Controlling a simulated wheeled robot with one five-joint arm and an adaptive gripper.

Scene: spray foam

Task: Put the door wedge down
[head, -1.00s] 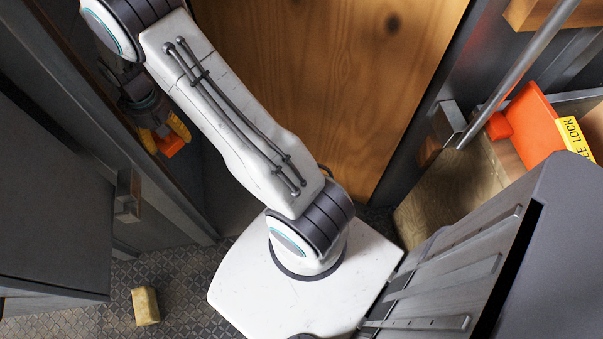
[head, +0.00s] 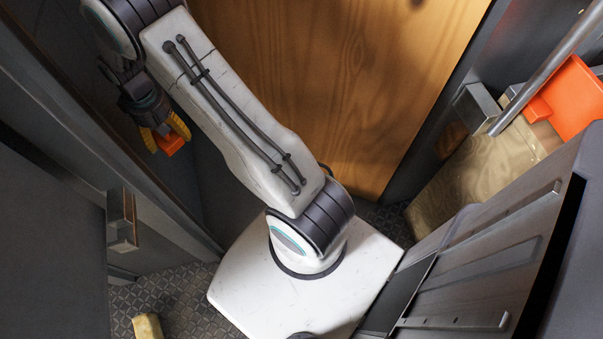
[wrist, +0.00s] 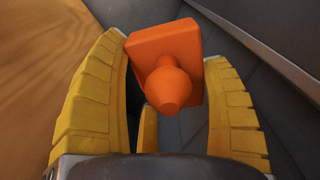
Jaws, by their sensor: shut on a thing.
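My gripper (head: 165,135) hangs at the upper left of the head view, beside the dark cabinet side. Its yellow fingers are shut on an orange piece, the door wedge (head: 171,145), whose lower part shows below the fingers. In the wrist view the door wedge (wrist: 165,62) shows as an orange block with a rounded knob facing the camera, between the two yellow fingers of my gripper (wrist: 168,85). Dark floor lies beyond it, out of contact as far as I can tell.
A wooden panel (head: 330,80) stands behind my arm. Grey cabinets with handles (head: 122,220) flank the left, and a grey unit (head: 470,260) stands at the right. An orange object (head: 575,100) is at the upper right. A yellowish block (head: 147,326) lies on the patterned floor (head: 185,295).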

